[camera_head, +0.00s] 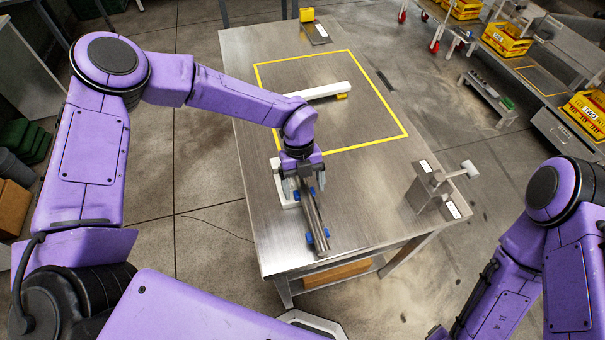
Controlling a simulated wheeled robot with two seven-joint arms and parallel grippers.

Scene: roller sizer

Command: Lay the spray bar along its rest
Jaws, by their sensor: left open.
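A long grey metal bar with blue fittings, which looks like the spray bar (313,216), lies near the front of the steel table, pointing toward me. My left gripper (303,182) is open, pointing down over the far end of this bar. Whether its fingers touch the bar is hidden. A white piece (279,187) stands beside and partly under the bar's far end. A long white beam with a yellow block, perhaps the rest (325,91), lies inside the yellow outline; my left arm hides its left part. My right gripper is out of view.
The steel table (370,190) is mostly clear, with a yellow-outlined area (365,143). A metal bracket with a white knob (437,188) stands at the right edge. A yellow block and dark plate (315,31) are at the far edge. Yellow crates (507,40) stand at right.

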